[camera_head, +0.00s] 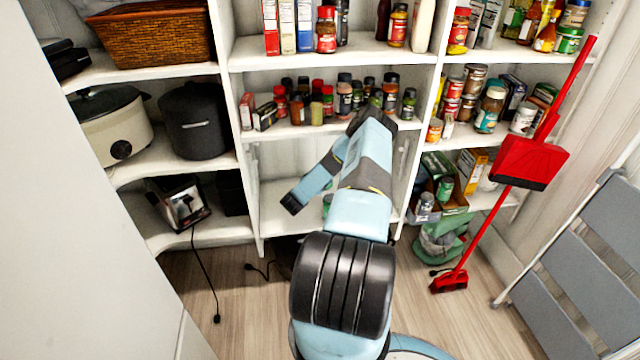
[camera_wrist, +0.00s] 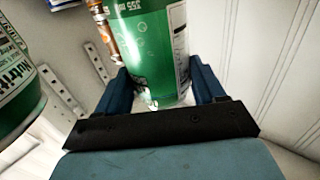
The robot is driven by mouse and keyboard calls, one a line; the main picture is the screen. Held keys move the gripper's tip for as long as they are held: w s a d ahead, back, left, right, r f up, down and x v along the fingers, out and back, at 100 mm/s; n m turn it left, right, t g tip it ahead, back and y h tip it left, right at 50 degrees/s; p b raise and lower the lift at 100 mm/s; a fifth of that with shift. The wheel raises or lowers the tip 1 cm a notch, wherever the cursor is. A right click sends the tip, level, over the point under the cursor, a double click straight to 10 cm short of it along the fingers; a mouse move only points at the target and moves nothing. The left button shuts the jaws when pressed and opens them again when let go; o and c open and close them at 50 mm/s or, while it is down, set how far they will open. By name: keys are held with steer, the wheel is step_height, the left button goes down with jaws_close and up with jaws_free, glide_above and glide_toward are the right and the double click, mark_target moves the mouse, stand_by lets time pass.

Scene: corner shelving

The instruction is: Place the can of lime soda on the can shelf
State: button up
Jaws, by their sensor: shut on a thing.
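My gripper (camera_wrist: 163,88) is shut on a green soda can (camera_wrist: 150,45) in the wrist view, one blue finger on each side of it. Its printed label is partly in sight and its top is cut off by the frame. A second green can (camera_wrist: 15,105) stands at the left edge of that view, apart from the held one. In the head view my arm reaches toward the low middle shelf (camera_head: 278,208) and hides my gripper. A bit of green (camera_head: 327,203) shows beside the arm there; I cannot tell which can it is.
Spice jars (camera_head: 315,108) crowd the shelf above. A slow cooker (camera_head: 112,125) and a black pot (camera_head: 196,122) stand left. A bin with cans (camera_head: 440,200), a red broom (camera_head: 527,165) and a folded step ladder (camera_head: 590,260) are right. The low shelf's left part is bare.

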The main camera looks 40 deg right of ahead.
steer(key=shift+w+d+f, duration=0.2)
steer(key=shift+w+f, duration=0.25)
steer(key=shift+f, duration=0.15)
steer(key=shift+w+d+f, duration=0.2)
steer(key=shift+w+f, duration=0.25)
steer(key=shift+f, duration=1.65)
steer(key=shift+w+f, duration=0.1)
steer(key=shift+f, duration=0.05)
steer(key=shift+s+f, duration=0.3)
steer(key=shift+f, duration=0.15)
steer(key=o, duration=1.5)
steer(key=shift+d+r, duration=0.1)
steer(key=shift+r, duration=0.1)
steer(key=shift+a, duration=0.3)
steer(key=v, duration=1.1)
steer(key=shift+a+r, duration=0.25)
steer(key=shift+r, duration=0.15)
